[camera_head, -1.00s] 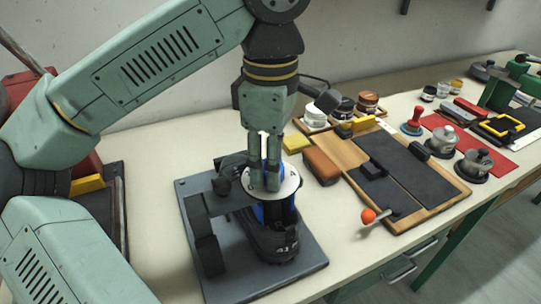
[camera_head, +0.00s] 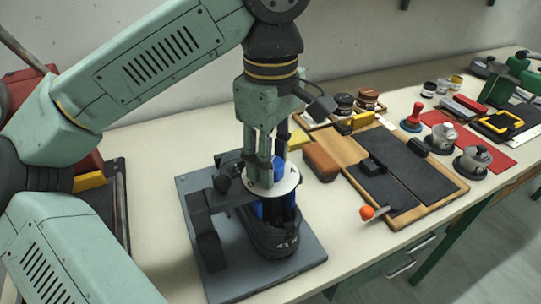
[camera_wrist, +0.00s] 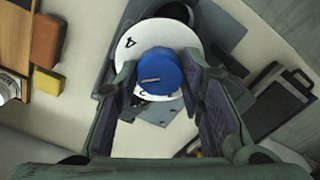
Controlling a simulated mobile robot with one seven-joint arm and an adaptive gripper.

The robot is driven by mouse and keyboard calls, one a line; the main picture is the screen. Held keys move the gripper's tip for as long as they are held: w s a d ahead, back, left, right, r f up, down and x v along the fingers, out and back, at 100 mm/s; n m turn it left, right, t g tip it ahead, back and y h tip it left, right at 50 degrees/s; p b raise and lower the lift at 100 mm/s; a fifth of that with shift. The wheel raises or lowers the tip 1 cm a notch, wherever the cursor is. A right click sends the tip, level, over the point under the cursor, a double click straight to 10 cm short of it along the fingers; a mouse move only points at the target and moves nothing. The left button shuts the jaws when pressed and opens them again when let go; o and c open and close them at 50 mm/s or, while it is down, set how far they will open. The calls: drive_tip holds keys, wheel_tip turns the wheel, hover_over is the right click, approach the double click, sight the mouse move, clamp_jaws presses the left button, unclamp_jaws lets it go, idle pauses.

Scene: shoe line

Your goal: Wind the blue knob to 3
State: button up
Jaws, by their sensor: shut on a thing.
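The blue knob (camera_wrist: 160,72) sits in the middle of a white numbered dial (camera_wrist: 208,32) in the wrist view. A 4 shows at the dial's upper left; another mark at its lower edge is partly hidden. In the head view the dial (camera_head: 285,188) tops a dark stand with a boot-shaped body (camera_head: 272,240) marked 414. My gripper (camera_head: 265,178) points straight down at the dial and is shut on the knob, with one finger on each side. I cannot read which number is set.
The stand's grey base plate (camera_head: 290,280) lies on the pale bench. Just right are a brown block (camera_head: 321,162) and a wooden board (camera_head: 445,198) with dark pads, and an orange-tipped lever (camera_head: 367,212). Jars and red mats stand farther right. The wall is behind.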

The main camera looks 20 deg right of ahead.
drive_tip(key=o, duration=1.1)
drive_tip(key=shift+o, duration=0.2)
wheel_tip(320, 180, up, 8)
drive_tip(key=shift+f, duration=0.25)
